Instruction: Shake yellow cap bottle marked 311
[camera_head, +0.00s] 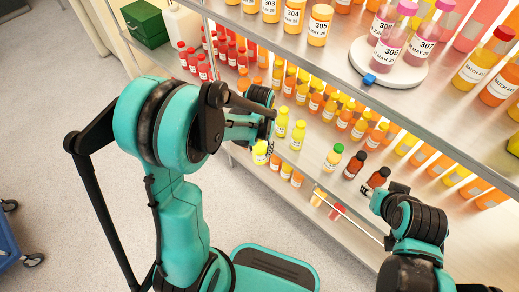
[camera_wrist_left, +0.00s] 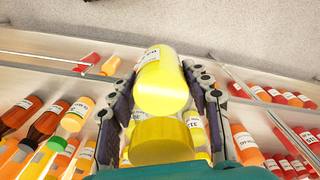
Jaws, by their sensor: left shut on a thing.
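My left gripper (camera_wrist_left: 160,92) is shut on a yellow bottle (camera_wrist_left: 162,80) with a yellow cap (camera_wrist_left: 162,140), gripping it from both sides. The cap end is nearest the camera. The bottle's label is partly turned away and its number is unreadable. In the head view my left gripper (camera_head: 262,112) is at the front of the shelving, and its own links hide much of its grip. My right gripper (camera_head: 385,197) is low at the right, close to a dark red bottle (camera_head: 378,177); its finger opening is not clear.
Shelves of labelled juice bottles fill the right side. A round white stand (camera_head: 388,70) holds pink bottles on the upper shelf (camera_head: 345,72). A green-capped bottle (camera_head: 333,157) stands near the lower shelf's front. Open floor (camera_head: 85,100) lies to the left.

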